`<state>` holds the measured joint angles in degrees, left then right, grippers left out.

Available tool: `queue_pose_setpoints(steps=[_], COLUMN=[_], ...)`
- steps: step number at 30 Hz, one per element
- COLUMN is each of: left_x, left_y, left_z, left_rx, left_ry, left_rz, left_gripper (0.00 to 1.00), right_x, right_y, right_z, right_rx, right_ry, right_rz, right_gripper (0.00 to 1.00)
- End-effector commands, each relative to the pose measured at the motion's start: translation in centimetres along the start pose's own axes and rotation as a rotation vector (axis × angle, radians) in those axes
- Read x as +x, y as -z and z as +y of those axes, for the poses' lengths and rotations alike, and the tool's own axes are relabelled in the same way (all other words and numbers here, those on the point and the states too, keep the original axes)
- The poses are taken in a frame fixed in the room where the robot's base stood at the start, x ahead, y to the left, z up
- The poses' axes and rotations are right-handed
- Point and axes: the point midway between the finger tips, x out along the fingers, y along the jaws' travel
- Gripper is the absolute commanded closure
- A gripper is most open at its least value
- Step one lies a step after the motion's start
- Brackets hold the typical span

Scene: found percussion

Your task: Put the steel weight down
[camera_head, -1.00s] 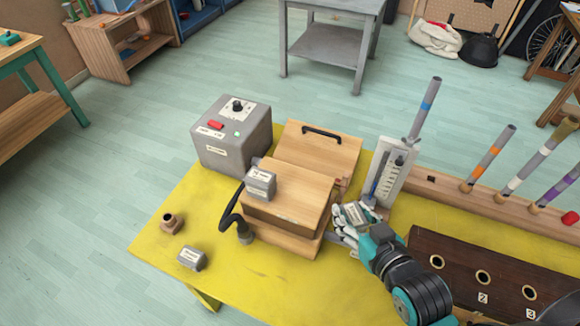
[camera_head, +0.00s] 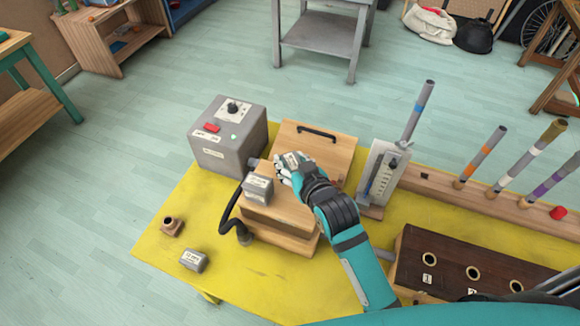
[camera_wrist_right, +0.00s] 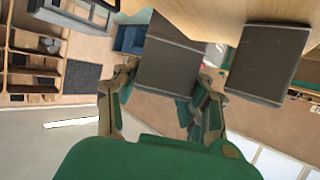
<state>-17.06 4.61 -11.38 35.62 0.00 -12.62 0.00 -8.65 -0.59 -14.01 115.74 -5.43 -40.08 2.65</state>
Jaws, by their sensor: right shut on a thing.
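My right gripper (camera_head: 288,173) is shut on a small grey steel weight (camera_head: 295,159) with a pale label, over the top of the wooden box (camera_head: 308,211). In the right wrist view the held weight (camera_wrist_right: 165,62) sits between the two fingers (camera_wrist_right: 160,98), close to the wooden surface (camera_wrist_right: 215,12); I cannot tell whether it touches. A second grey weight (camera_head: 258,188) stands on the box, left of my gripper, and shows apart in the wrist view (camera_wrist_right: 265,62). A third weight (camera_head: 194,260) lies on the yellow table (camera_head: 165,236). My left gripper is not in view.
A white gauge stand (camera_head: 382,178) and a rail (camera_head: 440,187) with upright tubes are to the right. A dark box with holes (camera_head: 450,262) is front right.

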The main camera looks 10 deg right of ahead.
Motion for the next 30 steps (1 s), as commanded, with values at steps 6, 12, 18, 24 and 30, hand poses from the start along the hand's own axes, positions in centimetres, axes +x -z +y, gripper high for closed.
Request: queue_pose_setpoints(steps=[6, 12, 18, 24, 30], left_x=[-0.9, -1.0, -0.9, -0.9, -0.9], left_y=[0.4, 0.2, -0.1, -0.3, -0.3], left_z=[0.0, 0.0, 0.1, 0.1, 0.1], left_rx=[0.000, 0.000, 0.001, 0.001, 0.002], left_ry=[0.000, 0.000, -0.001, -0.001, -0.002], left_rz=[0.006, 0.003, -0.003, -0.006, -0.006], left_gripper=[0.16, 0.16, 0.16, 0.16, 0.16], right_x=[1.4, 1.8, 1.8, 1.9, 1.8], right_y=[-2.2, -3.0, -3.1, -3.3, -3.2], right_z=[-0.3, -0.3, -0.3, -0.2, -0.2], right_rx=[0.000, 0.001, 0.001, 0.001, 0.001], right_ry=[0.001, 0.001, 0.001, 0.001, 0.001], right_rz=[-0.001, 0.004, 0.004, 0.001, 0.001], right_gripper=[1.00, 1.00, 1.00, 0.48, 0.48])
